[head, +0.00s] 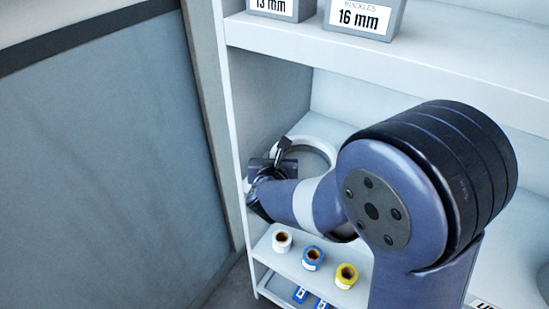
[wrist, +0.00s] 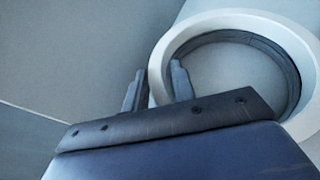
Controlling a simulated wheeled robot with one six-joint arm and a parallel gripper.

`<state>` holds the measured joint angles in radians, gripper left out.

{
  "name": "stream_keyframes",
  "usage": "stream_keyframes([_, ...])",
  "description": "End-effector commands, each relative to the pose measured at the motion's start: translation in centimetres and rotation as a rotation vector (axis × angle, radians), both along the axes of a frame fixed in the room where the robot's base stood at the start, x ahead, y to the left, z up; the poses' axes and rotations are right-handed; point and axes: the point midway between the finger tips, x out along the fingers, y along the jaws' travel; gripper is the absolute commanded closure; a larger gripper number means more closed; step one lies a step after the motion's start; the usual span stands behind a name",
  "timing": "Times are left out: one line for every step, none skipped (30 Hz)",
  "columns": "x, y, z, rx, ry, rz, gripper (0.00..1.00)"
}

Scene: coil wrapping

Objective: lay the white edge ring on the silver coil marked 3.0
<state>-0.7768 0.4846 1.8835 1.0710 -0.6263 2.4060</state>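A white ring (head: 319,143) lies on the middle shelf behind my arm, and its near part is hidden in the head view. In the wrist view the ring (wrist: 232,18) shows a white outer rim and a dark inner wall. My gripper (head: 273,156) is at the ring's left side. In the wrist view its two fingers (wrist: 156,82) stand apart, one outside the rim and one over the inner edge. I cannot tell whether either finger touches the ring. No silver coil marked 3.0 is in view.
Grey boxes, one marked 16 mm (head: 362,17), stand on the upper shelf (head: 440,72). White, blue and yellow rolls (head: 312,258) sit on a lower shelf, with blue items below. A grey panel (head: 100,160) stands at left, close to the shelf's side post.

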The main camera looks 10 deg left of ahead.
Motion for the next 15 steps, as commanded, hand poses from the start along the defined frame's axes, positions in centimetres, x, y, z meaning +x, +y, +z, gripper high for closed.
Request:
stream_keyframes([0.0,0.0,0.2,-0.001,0.0,0.0,0.75])
stream_keyframes([0.0,0.0,0.4,-0.001,0.0,0.0,0.75])
stream_keyframes([0.0,0.0,0.6,-0.001,0.0,0.0,0.75])
stream_keyframes([0.0,0.0,0.8,0.0,0.0,-0.001,0.75])
stream_keyframes([0.0,0.0,1.0,-0.001,0.001,-0.001,0.75])
stream_keyframes([0.0,0.0,1.3,-0.001,0.001,-0.001,0.75])
stream_keyframes([0.0,0.0,1.5,-0.001,0.001,-0.001,0.75])
stream_keyframes([0.0,0.0,1.8,-0.002,0.002,-0.001,0.75])
stream_keyframes([-0.8,-0.1,1.7,0.002,-0.001,0.001,0.75])
stream_keyframes([-1.4,-0.1,1.8,0.003,-0.001,0.003,0.75])
stream_keyframes([-2.0,-0.2,2.0,0.003,-0.001,0.003,0.75])
stream_keyframes([-2.6,-0.4,2.3,0.002,-0.002,0.004,0.75])
stream_keyframes([-3.2,-0.5,2.5,0.004,-0.001,0.003,0.75])
stream_keyframes([-3.7,-0.6,2.8,0.002,-0.003,0.004,0.75])
stream_keyframes([-4.4,-0.7,3.1,0.004,-0.002,0.003,0.75])
